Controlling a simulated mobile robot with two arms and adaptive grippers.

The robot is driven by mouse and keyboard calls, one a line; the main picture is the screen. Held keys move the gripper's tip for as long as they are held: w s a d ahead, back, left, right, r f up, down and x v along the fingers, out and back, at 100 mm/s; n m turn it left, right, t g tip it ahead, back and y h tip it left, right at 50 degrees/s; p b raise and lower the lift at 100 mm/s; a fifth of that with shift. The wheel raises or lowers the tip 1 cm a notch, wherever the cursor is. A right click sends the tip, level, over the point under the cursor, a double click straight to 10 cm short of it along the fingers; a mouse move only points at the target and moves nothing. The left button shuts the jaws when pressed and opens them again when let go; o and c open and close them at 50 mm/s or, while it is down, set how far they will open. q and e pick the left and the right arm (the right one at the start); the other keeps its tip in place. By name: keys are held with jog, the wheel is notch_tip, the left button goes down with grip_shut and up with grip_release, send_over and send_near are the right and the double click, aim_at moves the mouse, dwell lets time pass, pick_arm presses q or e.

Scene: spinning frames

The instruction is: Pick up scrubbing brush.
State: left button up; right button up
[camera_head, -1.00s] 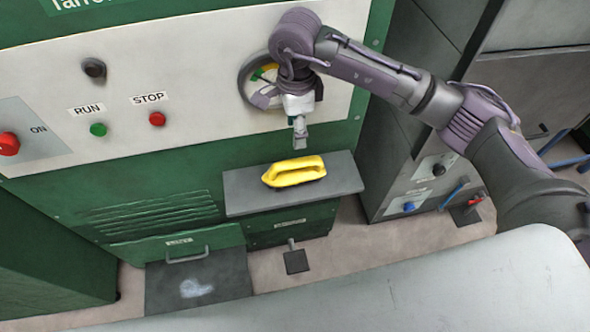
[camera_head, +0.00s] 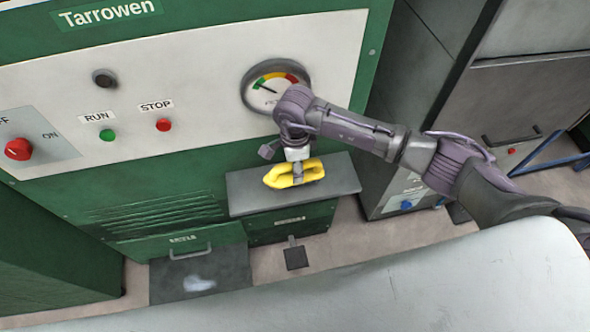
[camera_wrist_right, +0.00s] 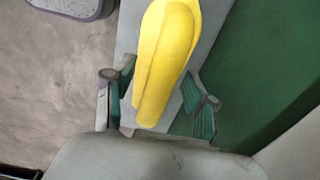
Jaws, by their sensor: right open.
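The yellow scrubbing brush (camera_head: 279,176) lies on a grey shelf (camera_head: 243,200) at the front of the green machine. My right gripper (camera_head: 298,172) is right at the brush, its fingers in front of the brush's right part in the head view. In the right wrist view the brush (camera_wrist_right: 170,62) runs up from the middle, and the open fingers of the right gripper (camera_wrist_right: 157,112) stand on either side of its near end with gaps. My left gripper is not in view.
The machine panel carries a gauge (camera_head: 262,91), a red stop button (camera_head: 164,125), a green run button (camera_head: 107,134) and a red knob (camera_head: 18,149). A pedal (camera_head: 296,257) and a lint drawer (camera_head: 190,251) are below. A pale surface (camera_head: 420,285) fills the foreground.

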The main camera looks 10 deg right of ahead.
grip_shut()
jog(key=shift+r, duration=0.15)
dwell(0.4)
jog(key=shift+r, duration=0.25)
jog(key=r+b, duration=0.2)
jog(key=r, duration=0.1)
jog(key=shift+s+d+r, duration=0.1)
jog(key=shift+s+r, duration=0.2)
jog(key=shift+s, duration=0.1)
jog(key=s+d+r+b, duration=0.2)
jog(key=s+r, duration=0.4)
jog(key=s, duration=0.4)
jog(key=shift+s+r, duration=0.3)
jog(key=shift+s, duration=0.05)
